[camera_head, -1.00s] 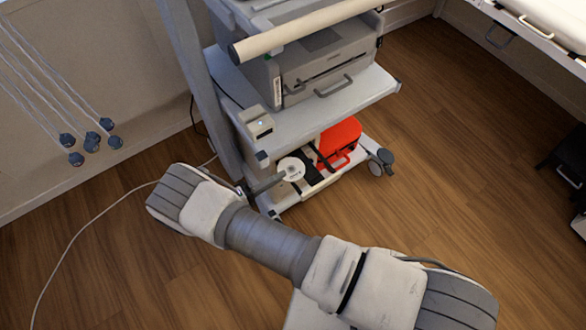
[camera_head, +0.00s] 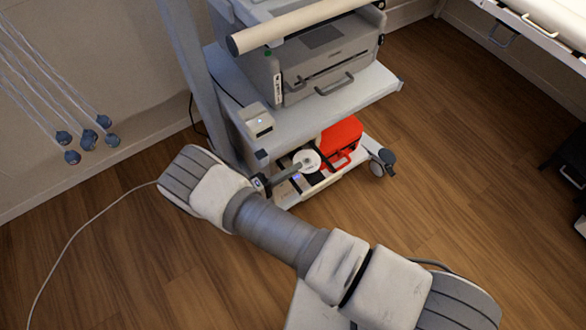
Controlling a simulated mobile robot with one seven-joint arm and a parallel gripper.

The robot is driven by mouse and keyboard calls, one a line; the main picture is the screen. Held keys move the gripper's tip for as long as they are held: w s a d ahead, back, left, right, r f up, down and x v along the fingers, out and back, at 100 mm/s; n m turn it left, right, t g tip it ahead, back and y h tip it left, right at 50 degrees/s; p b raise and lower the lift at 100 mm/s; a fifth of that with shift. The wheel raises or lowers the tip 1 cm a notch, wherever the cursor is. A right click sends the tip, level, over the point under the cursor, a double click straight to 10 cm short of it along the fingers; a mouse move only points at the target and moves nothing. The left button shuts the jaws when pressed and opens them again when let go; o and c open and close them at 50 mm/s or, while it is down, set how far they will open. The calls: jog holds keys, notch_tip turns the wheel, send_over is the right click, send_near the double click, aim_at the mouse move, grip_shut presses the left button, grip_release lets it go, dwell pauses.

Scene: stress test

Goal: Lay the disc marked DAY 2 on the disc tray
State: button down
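A white disc (camera_head: 311,157) with a dark centre is at the end of my gripper (camera_head: 298,169), over the cart's lower shelf. Its marking is too small to read. My gripper appears shut on the disc's near left edge; the fingers are small in view. A dark, flat piece (camera_head: 316,178) shows on the lower shelf just below the disc. I cannot tell whether this is the disc tray. The disc seems to be above the shelf, but the gap is unclear.
A red case (camera_head: 342,137) stands on the lower shelf, right of the disc. The upper shelf (camera_head: 355,100) with a grey printer (camera_head: 325,65) overhangs it. A small grey box (camera_head: 257,120) sits at that shelf's left corner. A cart caster (camera_head: 381,162) is at right.

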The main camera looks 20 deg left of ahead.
jog(key=shift+f+b, duration=0.3)
jog(key=shift+f, duration=0.1)
jog(key=c, duration=1.1)
grip_release()
jog(key=r+p+v, duration=0.1)
jog(key=p+v, duration=0.1)
jog(key=v, duration=1)
jog(key=shift+r+p, duration=0.15)
jog(key=shift+p, duration=0.2)
